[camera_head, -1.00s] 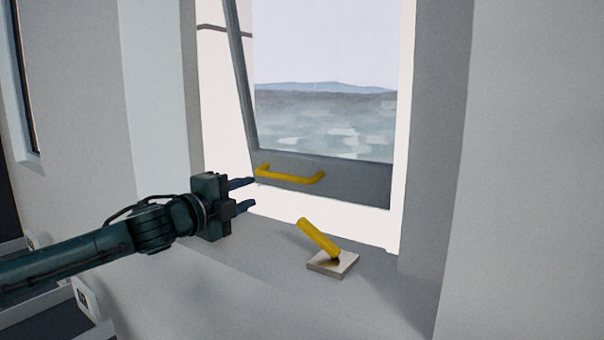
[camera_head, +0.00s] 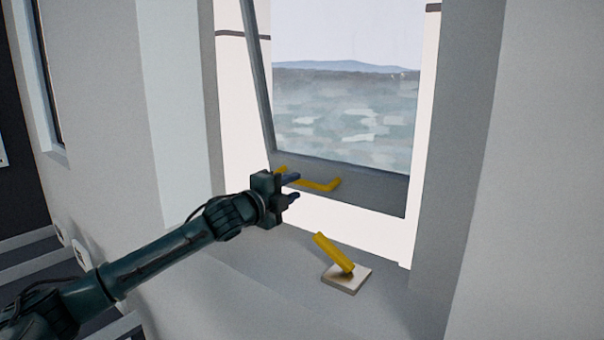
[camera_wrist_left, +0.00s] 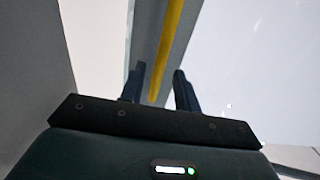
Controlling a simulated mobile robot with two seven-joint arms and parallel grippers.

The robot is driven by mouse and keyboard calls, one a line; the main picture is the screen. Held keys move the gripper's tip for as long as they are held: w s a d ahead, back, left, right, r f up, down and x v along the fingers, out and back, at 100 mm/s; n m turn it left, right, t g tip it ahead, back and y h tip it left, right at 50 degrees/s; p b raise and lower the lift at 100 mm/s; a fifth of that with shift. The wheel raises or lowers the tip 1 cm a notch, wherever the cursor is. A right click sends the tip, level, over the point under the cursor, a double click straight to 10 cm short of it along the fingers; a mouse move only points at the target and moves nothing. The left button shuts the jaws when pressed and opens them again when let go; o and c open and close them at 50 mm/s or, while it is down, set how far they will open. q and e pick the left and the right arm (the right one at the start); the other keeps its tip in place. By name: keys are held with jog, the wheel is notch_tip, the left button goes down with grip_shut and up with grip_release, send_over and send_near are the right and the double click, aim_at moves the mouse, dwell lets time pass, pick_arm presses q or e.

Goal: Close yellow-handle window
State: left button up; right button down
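The window sash (camera_head: 372,190) has a grey frame. It sits at an angle to the wall opening, with bright gaps at its left and below it. Its yellow handle (camera_head: 322,186) is a bar along the lower rail, partly hidden by my left gripper (camera_head: 295,187). The gripper is open, its fingers pointing right, in front of the handle's left part. In the left wrist view the yellow handle (camera_wrist_left: 170,38) appears between the two open fingers (camera_wrist_left: 157,72); contact cannot be told. My right gripper is not in view.
A yellow lever (camera_head: 333,253) leans on a pale square plate (camera_head: 346,279) on the sill, below and right of the gripper. The grey sill (camera_head: 290,285) is otherwise clear. Wall reveals (camera_head: 455,120) bound the opening on both sides.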

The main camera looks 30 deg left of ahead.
aim_at(300, 183)
pick_arm(q)
jog(key=shift+w+d+p, duration=0.15)
jog(key=shift+w+p, duration=0.4)
jog(key=shift+w, duration=1.7)
grip_shut()
